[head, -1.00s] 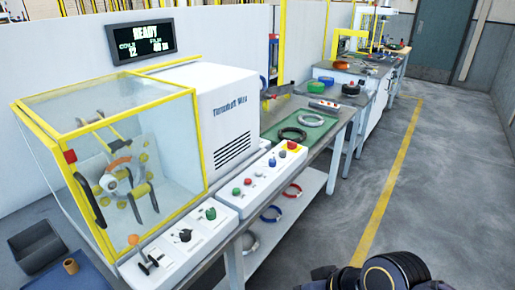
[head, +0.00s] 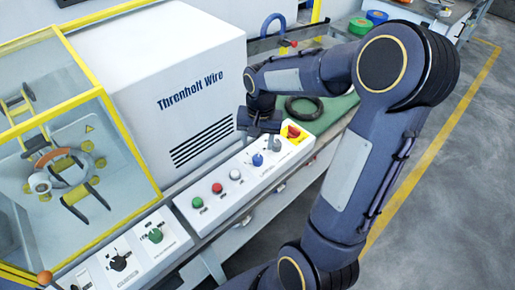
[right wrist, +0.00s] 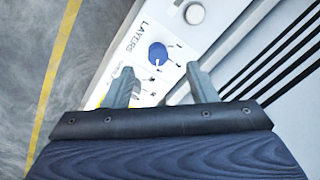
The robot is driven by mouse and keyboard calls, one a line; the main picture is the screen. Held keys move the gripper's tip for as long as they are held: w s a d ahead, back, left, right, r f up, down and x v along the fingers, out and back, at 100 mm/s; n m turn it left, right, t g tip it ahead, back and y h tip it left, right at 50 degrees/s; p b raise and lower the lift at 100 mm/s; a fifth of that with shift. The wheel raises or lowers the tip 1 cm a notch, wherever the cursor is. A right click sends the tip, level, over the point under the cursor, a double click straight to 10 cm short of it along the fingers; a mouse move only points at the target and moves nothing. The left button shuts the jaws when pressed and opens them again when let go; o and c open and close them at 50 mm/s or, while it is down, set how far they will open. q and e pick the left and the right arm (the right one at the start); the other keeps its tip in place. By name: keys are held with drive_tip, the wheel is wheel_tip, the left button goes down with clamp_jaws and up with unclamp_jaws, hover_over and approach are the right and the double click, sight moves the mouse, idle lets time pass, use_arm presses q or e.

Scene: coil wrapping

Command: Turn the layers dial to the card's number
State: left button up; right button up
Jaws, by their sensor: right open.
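The layers dial is a blue knob (right wrist: 158,52) with a pale pointer mark, on a white panel printed LAYERS, in the right wrist view. It also shows in the head view as a small blue knob (head: 257,159). The small figures around it are too blurred to read. My right gripper (right wrist: 158,78) is open, its two grey fingers on either side of the dial's line in the picture, with nothing between them. In the head view the right gripper (head: 262,125) hangs over the panel, just behind the dial. No number card can be made out. My left gripper is not in view.
The same panel carries a green button (head: 197,202), a red button (head: 217,188), a white button (head: 235,174) and a red stop button on yellow (head: 293,131). The white machine housing (head: 150,80) rises close behind. A dark coil (head: 304,107) lies on a green mat.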

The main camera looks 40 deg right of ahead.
sight(258, 157)
drive_tip(key=shift+w+d+f+m+g, duration=0.3)
drive_tip(key=shift+w+d+f, duration=0.35)
drive_tip(key=shift+w+f, duration=0.2)
wheel_tip(258, 157, down, 8)
drive_tip(key=shift+r+p, duration=0.1)
drive_tip(key=shift+p, duration=0.3)
drive_tip(key=c, duration=1)
